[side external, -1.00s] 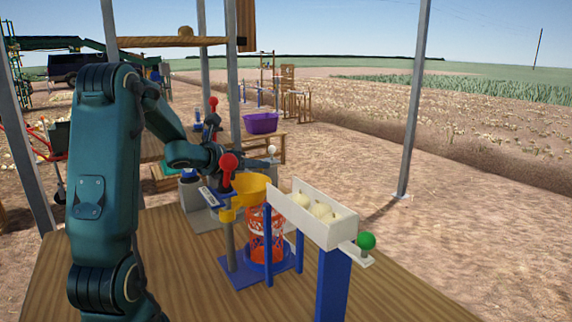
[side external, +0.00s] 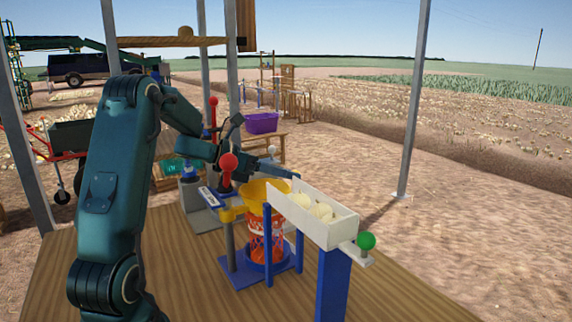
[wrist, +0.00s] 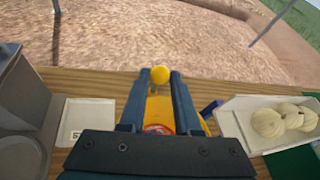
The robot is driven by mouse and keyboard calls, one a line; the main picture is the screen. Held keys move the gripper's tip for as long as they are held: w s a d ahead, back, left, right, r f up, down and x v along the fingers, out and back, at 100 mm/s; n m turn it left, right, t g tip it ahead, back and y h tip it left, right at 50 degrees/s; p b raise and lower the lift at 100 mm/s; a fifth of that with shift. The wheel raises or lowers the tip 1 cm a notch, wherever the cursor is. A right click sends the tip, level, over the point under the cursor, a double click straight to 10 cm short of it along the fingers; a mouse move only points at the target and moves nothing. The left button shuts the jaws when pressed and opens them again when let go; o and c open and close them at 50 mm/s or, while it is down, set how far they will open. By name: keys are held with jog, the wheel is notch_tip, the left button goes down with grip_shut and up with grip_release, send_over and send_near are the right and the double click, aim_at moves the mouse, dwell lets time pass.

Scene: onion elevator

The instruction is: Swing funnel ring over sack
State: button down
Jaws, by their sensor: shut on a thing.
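The yellow funnel ring (side external: 262,190) sits on a yellow arm from a grey post on a blue base. It stands above the orange net sack (side external: 264,240), which is upright on that base. My gripper (side external: 288,174) reaches across the top of the funnel. In the wrist view the fingers (wrist: 160,78) are closed on a round yellow knob (wrist: 160,73). The yellow funnel (wrist: 158,108) shows between them, with a bit of orange-red inside. Part of the funnel rim is hidden by my gripper and the chute.
A white chute (side external: 335,228) holding several pale onions stands on a blue post just right of the funnel, with a green knob (side external: 366,241) at its end. A grey machine (side external: 197,213) stands behind. The right front tabletop is clear.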

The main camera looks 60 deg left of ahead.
jog(key=shift+d, duration=0.35)
jog(key=c, duration=0.6)
grip_release()
jog(key=shift+s+a+r, duration=0.2)
jog(key=shift+s+a, duration=0.1)
jog(key=shift+s, duration=0.15)
jog(key=v, duration=0.4)
